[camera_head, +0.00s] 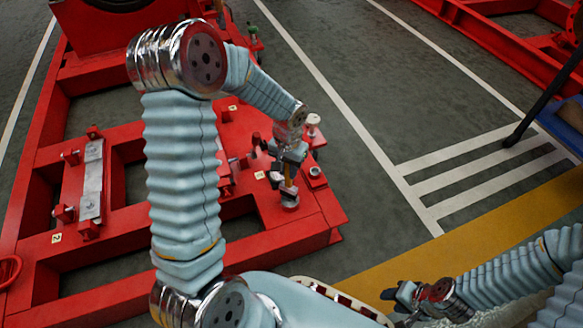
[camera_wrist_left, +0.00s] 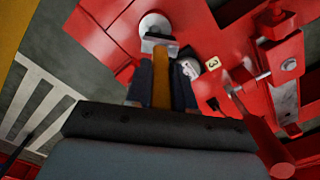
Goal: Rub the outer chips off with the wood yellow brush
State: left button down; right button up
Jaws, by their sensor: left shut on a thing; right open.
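My left gripper (camera_head: 286,176) is shut on the yellow wooden brush and holds it over the front right corner of the red frame. In the left wrist view, the brush's yellow handle (camera_wrist_left: 161,78) lies between the two dark fingers (camera_wrist_left: 161,88). Its far end is at the edge of a round pale metal pad (camera_wrist_left: 155,24) on the red surface; whether it touches is unclear. In the head view this pad (camera_head: 290,204) is partly covered by the gripper and brush. Loose chips are too small to make out. My right gripper (camera_head: 392,296) is open, low at the bottom right.
The red pumpset frame (camera_head: 290,235) has bolts, a silver plate (camera_head: 92,180) and small number labels. Red fittings (camera_head: 316,172) stand close to the right of my left gripper. A white-rimmed tray (camera_head: 340,296) is partly hidden at the bottom.

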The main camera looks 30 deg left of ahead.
pick_arm(q)
jog(key=shift+s+a, duration=0.45)
dwell(1.8)
jog(key=shift+r, duration=0.45)
notch_tip(320, 180, up, 7)
jog(key=p, duration=0.5)
jog(key=shift+r, duration=0.1)
jog(key=shift+p, duration=0.3)
